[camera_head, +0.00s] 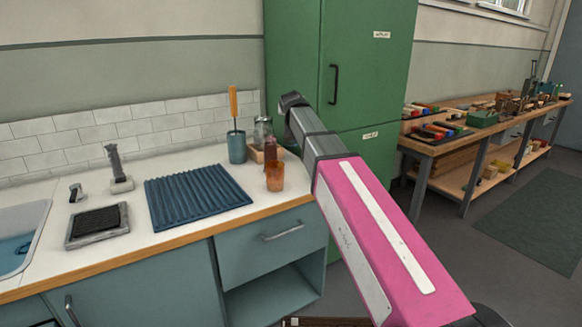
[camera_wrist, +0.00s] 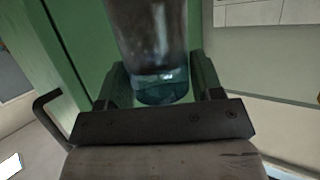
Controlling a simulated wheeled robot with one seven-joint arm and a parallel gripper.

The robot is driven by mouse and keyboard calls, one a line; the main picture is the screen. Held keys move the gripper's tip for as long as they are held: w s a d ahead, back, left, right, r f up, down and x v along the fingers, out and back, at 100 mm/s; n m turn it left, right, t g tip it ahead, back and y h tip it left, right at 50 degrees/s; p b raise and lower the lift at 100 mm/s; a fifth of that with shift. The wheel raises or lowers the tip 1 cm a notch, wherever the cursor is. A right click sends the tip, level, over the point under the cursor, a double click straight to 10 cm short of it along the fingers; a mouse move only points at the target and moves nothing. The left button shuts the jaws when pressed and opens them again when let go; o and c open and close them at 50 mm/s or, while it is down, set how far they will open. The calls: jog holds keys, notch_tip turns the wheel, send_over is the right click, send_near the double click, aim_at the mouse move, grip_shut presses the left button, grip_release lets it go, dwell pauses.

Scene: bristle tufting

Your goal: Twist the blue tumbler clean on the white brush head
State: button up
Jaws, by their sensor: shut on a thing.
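The blue tumbler (camera_wrist: 152,42) is see-through. In the wrist view it stands between the two fingers of my gripper (camera_wrist: 160,82), which is shut on it. Its lower end is clear blue, and its upper part looks brownish and cloudy. The top of the tumbler is cut off by the frame. In the head view my arm reaches toward the green cabinet, and I cannot make out the gripper or tumbler there. A grey upright post on a square base (camera_head: 117,168) stands on the counter. I cannot tell whether it is the white brush head.
The counter holds a ribbed blue mat (camera_head: 197,194), a black pad in a grey tray (camera_head: 97,223), a sink (camera_head: 25,228), a teal cup with an orange-handled tool (camera_head: 236,147) and an amber cup (camera_head: 275,177). The green cabinet (camera_head: 368,75) stands right of the counter.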

notch_tip(320, 180, down, 10)
jog(key=shift+r, duration=0.2)
dwell(0.4)
jog(key=shift+f, duration=0.15)
jog(key=o, duration=1.1)
